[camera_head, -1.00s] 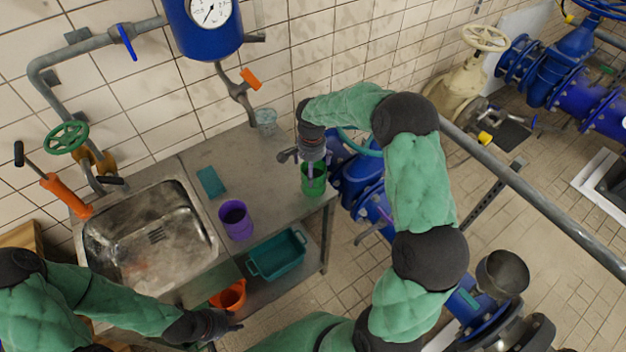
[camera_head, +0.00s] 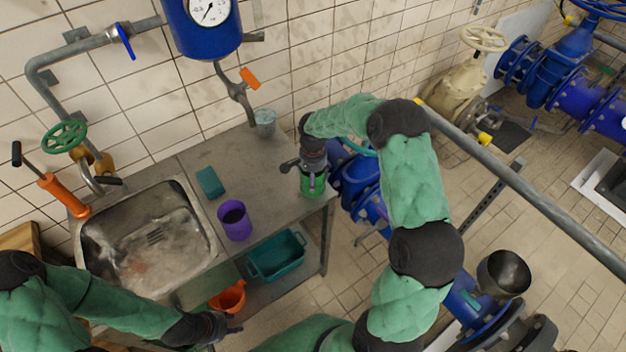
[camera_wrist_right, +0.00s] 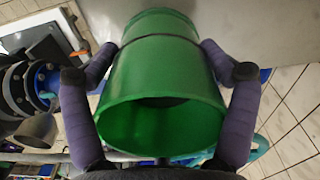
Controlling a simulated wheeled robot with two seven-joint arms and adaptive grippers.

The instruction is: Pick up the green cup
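The green cup (camera_head: 313,184) stands at the right end of the metal counter, partly hidden by my right gripper (camera_head: 312,182) above it. In the right wrist view, the green cup (camera_wrist_right: 163,95) fills the middle, its open rim toward the camera. The purple fingers of my right gripper (camera_wrist_right: 160,62) are spread along both sides of it. Narrow gaps seem to show beside the cup, so I see no firm grip. My left gripper (camera_head: 236,328) is low at the left, near an orange bucket; its fingers are too dark and small to read.
A purple cup (camera_head: 234,220), a teal sponge (camera_head: 210,182) and a clear glass (camera_head: 265,121) stand on the counter (camera_head: 262,175). A sink (camera_head: 150,240) is at its left. A teal bin (camera_head: 277,256) and orange bucket (camera_head: 229,298) sit below. Blue pipes (camera_head: 362,185) stand close right.

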